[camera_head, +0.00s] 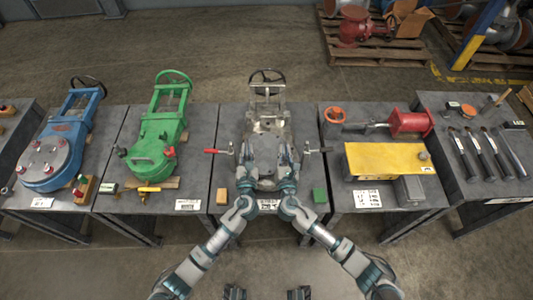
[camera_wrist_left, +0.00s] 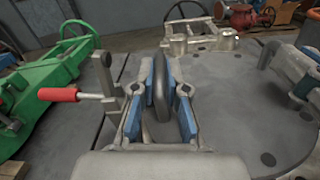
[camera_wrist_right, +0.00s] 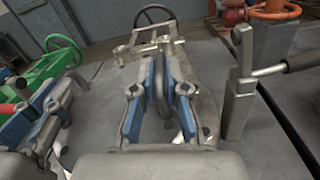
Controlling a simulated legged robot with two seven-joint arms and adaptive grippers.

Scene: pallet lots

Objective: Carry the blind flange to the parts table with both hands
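The blind flange (camera_wrist_left: 225,100) is a grey round plate with bolt holes. It lies on the middle table, in front of the grey valve body, and my arms partly cover it in the head view. Two upright grey handles stand on it. My left gripper (camera_head: 246,172) has its blue-padded fingers on both sides of the left handle (camera_wrist_left: 160,88) and looks shut on it. My right gripper (camera_head: 285,172) is likewise closed about the right handle (camera_wrist_right: 160,90). Finger contact is partly hidden. The parts table cannot be told for certain among the neighbouring tables.
Clamps with a red handle (camera_head: 215,151) and a black handle (camera_head: 320,150) stand beside the flange. A green valve (camera_head: 155,145) and a blue valve (camera_head: 58,150) lie on tables leftward.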

